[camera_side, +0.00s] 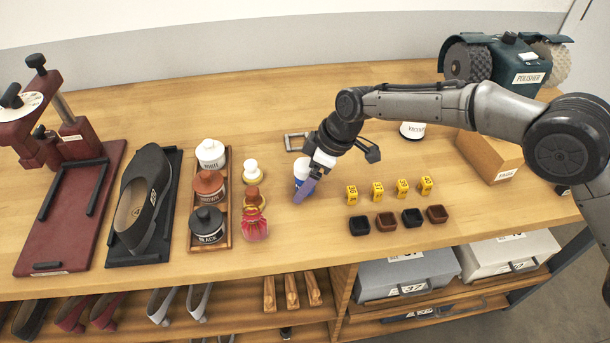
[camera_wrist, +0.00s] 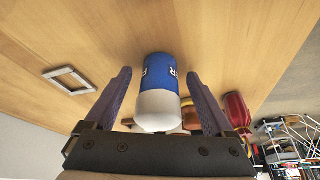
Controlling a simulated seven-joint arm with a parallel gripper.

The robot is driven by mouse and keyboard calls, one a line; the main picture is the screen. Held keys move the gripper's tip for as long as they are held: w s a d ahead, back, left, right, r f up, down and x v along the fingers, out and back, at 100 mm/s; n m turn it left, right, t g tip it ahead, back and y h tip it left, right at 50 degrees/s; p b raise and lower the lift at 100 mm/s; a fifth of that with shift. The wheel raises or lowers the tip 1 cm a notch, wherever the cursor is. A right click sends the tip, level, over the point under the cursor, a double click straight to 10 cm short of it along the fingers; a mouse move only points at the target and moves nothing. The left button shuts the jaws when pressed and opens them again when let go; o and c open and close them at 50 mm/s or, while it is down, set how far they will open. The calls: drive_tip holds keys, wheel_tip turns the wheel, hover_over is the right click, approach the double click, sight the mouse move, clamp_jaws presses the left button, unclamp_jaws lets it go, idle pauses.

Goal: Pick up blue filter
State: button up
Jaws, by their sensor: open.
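The blue filter is a blue cylinder with white lettering and a white rounded end. In the wrist view the blue filter (camera_wrist: 160,85) stands between the two fingers, with a gap on each side. In the side view the blue filter (camera_side: 301,170) stands on the wooden bench, partly hidden behind a finger. My gripper (camera_side: 308,188) is open and tilted down over it. The wrist view shows both fingers of my gripper (camera_wrist: 162,90) spread to the left and right of the filter, and I see no contact.
A small grey frame (camera_side: 296,141) lies behind the filter. A red-capped bottle (camera_side: 254,222) and a tray of jars (camera_side: 226,228) stand to the left. Several yellow numbered blocks (camera_side: 377,191) and dark small cups (camera_side: 386,221) sit to the right. The bench front is nearby.

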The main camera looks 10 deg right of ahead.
clamp_jaws()
idle(0.3)
drive_tip(key=shift+r, duration=0.1)
